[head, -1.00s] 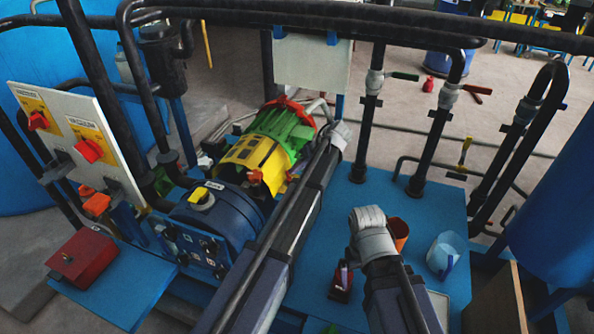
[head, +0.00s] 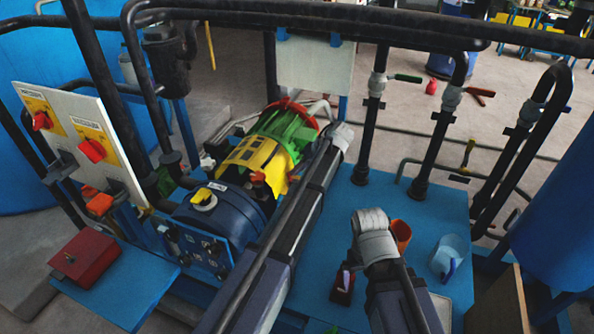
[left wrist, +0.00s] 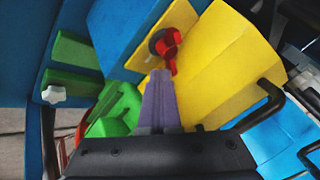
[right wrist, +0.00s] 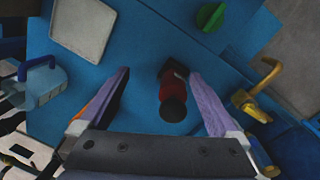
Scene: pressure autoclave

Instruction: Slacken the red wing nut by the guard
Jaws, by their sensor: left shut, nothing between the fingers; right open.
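The red wing nut (left wrist: 168,44) sits on a dark round base on the yellow guard (left wrist: 225,60) in the left wrist view. In the head view the wing nut (head: 258,180) is on the near side of the yellow guard (head: 240,156). My left gripper (left wrist: 161,74) is shut and empty, its fingertips just short of the wing nut; I cannot tell if they touch. In the head view its fingers are mostly hidden behind my arm. My right gripper (right wrist: 157,76) is open above the blue bench, with a red bottle-like thing with a black end (right wrist: 173,92) between its fingers, not gripped.
A green cover (head: 288,130) with a red rim adjoins the guard, and a blue motor housing (head: 213,220) is in front. An orange cup (head: 401,231) and a clear blue jug (head: 449,255) stand on the blue bench (head: 435,210). Dark pipes rise behind.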

